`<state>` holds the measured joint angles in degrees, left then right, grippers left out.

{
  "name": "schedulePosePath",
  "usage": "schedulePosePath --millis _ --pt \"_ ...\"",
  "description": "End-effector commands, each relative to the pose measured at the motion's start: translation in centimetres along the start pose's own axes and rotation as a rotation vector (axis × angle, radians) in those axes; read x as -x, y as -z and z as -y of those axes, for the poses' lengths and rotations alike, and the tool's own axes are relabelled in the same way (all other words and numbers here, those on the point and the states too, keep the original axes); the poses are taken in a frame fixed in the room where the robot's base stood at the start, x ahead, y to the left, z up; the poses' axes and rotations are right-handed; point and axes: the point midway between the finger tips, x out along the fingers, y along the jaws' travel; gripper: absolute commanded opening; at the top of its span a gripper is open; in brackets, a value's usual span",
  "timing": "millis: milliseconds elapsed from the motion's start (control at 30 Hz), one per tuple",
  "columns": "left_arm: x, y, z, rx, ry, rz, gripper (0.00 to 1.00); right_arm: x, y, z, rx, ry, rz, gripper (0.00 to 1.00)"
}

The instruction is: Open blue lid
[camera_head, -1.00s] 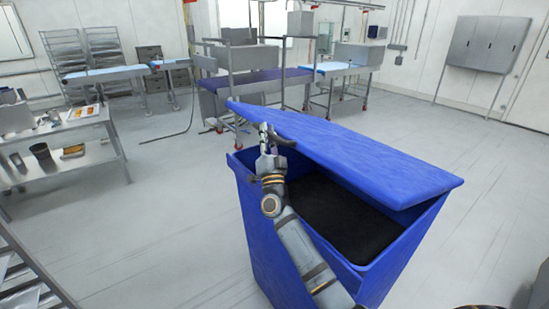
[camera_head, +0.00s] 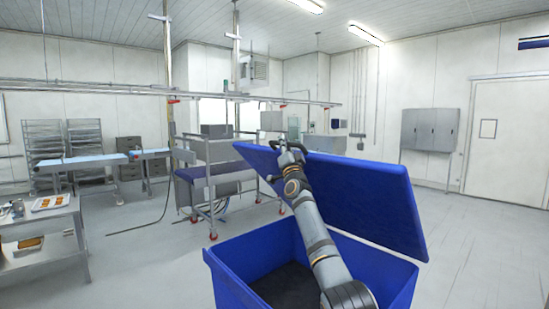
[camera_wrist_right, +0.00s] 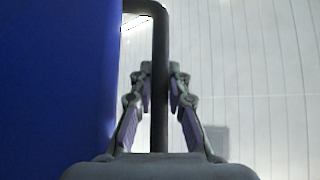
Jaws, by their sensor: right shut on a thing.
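The blue lid (camera_head: 350,190) is tilted up steeply above the blue bin (camera_head: 390,277), and the bin's dark inside shows below it. My right gripper (camera_head: 288,148) is at the lid's upper left edge, with my arm reaching up across the bin's opening. In the right wrist view my right gripper (camera_wrist_right: 160,85) is shut on a dark bar handle (camera_wrist_right: 160,60), which passes between its fingers. The lid's blue face (camera_wrist_right: 60,80) fills the left of that view. My left gripper is not in view.
A metal table with trays (camera_head: 45,230) stands at the left. A wheeled conveyor frame (camera_head: 215,190) stands behind the bin. Grey wall cabinets (camera_head: 430,128) hang at the back right. The floor to the right of the bin is clear.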

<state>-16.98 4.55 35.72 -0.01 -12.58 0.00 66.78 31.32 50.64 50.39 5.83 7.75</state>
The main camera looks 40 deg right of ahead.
Motion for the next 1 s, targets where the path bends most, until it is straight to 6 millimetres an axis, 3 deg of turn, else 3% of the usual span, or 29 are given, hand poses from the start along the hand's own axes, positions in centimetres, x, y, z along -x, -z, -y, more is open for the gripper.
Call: schedulePosePath --millis 233,700,733,800,1000 --pt "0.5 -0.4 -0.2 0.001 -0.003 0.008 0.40 -1.5 1.8 -0.2 -0.024 -0.022 -0.003 0.00" --pt "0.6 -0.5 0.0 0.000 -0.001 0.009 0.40 -1.7 2.0 -0.3 -0.028 -0.026 -0.002 0.00" --pt "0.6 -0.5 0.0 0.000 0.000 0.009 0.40 -1.7 1.9 -0.3 -0.028 -0.026 -0.002 0.18" --pt "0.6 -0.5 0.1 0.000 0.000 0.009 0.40 -1.7 1.9 -0.3 -0.028 -0.026 -0.002 0.26" --pt "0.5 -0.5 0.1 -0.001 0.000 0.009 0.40 -1.6 1.8 -0.3 -0.028 -0.027 0.000 0.26"
